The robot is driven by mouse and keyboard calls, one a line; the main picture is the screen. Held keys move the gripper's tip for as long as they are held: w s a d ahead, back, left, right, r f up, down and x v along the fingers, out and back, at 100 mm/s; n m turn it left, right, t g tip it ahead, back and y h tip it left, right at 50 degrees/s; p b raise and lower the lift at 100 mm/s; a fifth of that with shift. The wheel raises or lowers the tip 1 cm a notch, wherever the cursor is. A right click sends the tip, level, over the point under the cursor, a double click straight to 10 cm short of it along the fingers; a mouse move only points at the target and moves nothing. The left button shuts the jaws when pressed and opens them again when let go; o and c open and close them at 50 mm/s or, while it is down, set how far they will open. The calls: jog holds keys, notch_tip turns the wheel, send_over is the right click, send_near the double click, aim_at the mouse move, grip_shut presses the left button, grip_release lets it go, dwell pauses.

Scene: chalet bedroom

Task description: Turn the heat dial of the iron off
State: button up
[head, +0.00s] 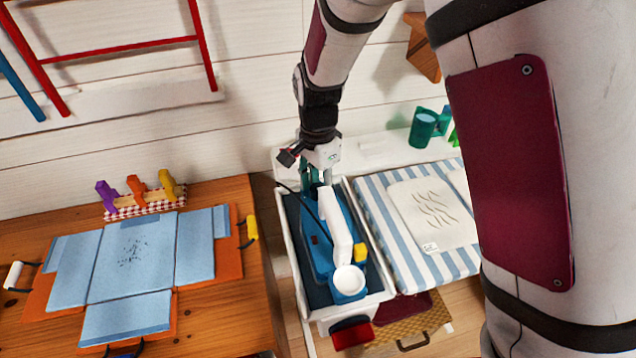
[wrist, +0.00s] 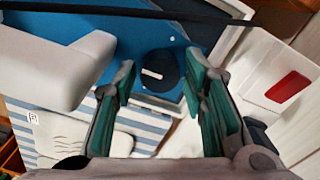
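The blue iron (head: 318,250) with a long white handle (head: 335,222) sits in a white-rimmed tray, its far end under my gripper (head: 318,172). The wrist view shows the iron's blue body (wrist: 150,30), the handle (wrist: 65,72) at left, and the heat dial (wrist: 158,72), a dark round knob with a short white mark. My gripper (wrist: 159,70) is open, with one green-padded finger on each side of the dial in the picture. I cannot tell whether either finger touches it. The dial cannot be made out in the head view.
The white-rimmed tray (head: 377,297) stands between a wooden table (head: 225,315) with a blue folded panel (head: 135,258) and a blue-striped board (head: 385,235). A dark cord (wrist: 130,9) crosses the top of the wrist view. A green cup (head: 422,128) stands behind on a white ledge.

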jog(key=shift+c, duration=0.3)
jog(key=c, duration=0.8)
jog(key=shift+c, duration=0.2)
